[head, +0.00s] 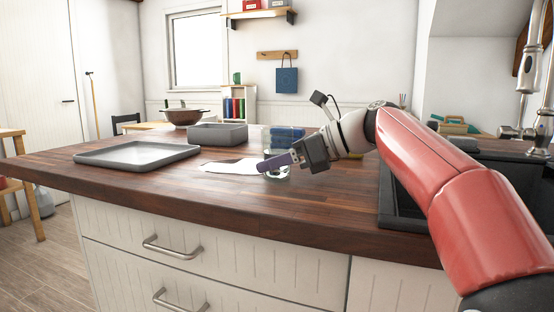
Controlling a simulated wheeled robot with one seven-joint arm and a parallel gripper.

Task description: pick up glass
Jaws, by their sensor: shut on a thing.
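A clear glass (284,174) is on or just above the wooden counter (150,184), near the middle of the head view.
A grey tray (138,154) lies at the left of the counter. Behind are a grey bin (217,134), a brown bowl (184,117) and a blue item (286,138). White paper (228,167) lies beside the glass. A dark sink (392,213) is at right.

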